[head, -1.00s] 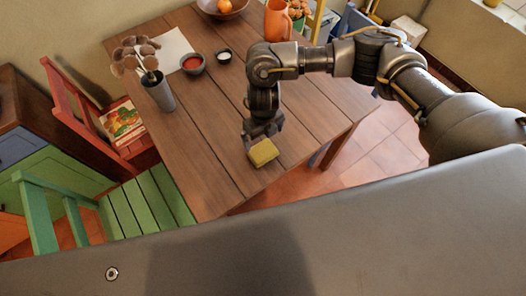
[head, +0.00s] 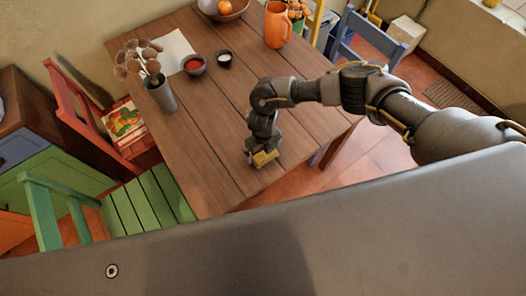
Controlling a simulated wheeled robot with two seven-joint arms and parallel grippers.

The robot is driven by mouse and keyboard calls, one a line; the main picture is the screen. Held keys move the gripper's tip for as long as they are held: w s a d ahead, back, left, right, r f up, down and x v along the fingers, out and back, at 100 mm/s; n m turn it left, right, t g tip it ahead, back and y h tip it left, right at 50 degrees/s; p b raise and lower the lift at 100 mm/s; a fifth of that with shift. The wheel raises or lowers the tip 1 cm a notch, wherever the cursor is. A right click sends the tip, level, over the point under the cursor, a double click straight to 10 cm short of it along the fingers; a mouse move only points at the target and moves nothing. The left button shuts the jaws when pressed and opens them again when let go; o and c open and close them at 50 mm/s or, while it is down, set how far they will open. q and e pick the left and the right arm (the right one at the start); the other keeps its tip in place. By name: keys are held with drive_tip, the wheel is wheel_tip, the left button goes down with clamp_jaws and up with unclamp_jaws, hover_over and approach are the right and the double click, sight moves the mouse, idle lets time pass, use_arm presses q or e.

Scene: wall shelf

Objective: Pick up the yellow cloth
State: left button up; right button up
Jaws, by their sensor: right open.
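The yellow cloth (head: 265,157) is a small folded block lying on the wooden table (head: 215,150) near its front right part. My right gripper (head: 261,153) points down right at the cloth, and its fingers cover part of it. The right gripper is open; whether the fingers touch the cloth cannot be made out at this size. My left gripper is not in view.
Green (head: 140,205), red (head: 95,120) and blue (head: 370,37) chairs surround the table.

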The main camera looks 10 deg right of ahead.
drive_tip(key=shift+c, duration=0.4)
drive_tip(key=c, duration=0.6)
drive_tip(key=shift+r, duration=0.1)
drive_tip(key=shift+r, duration=0.25)
wheel_tip(320, 180, up, 2)
drive_tip(key=shift+r, duration=0.1)
drive_tip(key=a+r, duration=0.1)
drive_tip(key=s+a+r, duration=0.1)
drive_tip(key=r, duration=0.1)
drive_tip(key=s+a+r+b, duration=0.1)
drive_tip(key=r, duration=0.1)
drive_tip(key=shift+a+r, duration=0.25)
drive_tip(key=shift+a, duration=0.15)
drive_tip(key=s+a+r, duration=0.1)
drive_tip(key=a, duration=0.1)
drive_tip(key=s+a+r+b, duration=0.1)
drive_tip(key=s+a+r, duration=0.1)
drive_tip(key=a, duration=0.1)
drive_tip(key=s+a+r+b, duration=0.1)
drive_tip(key=s+a, duration=0.1)
drive_tip(key=a, duration=0.1)
drive_tip(key=shift+a+r, duration=0.2)
drive_tip(key=shift+r, duration=0.15)
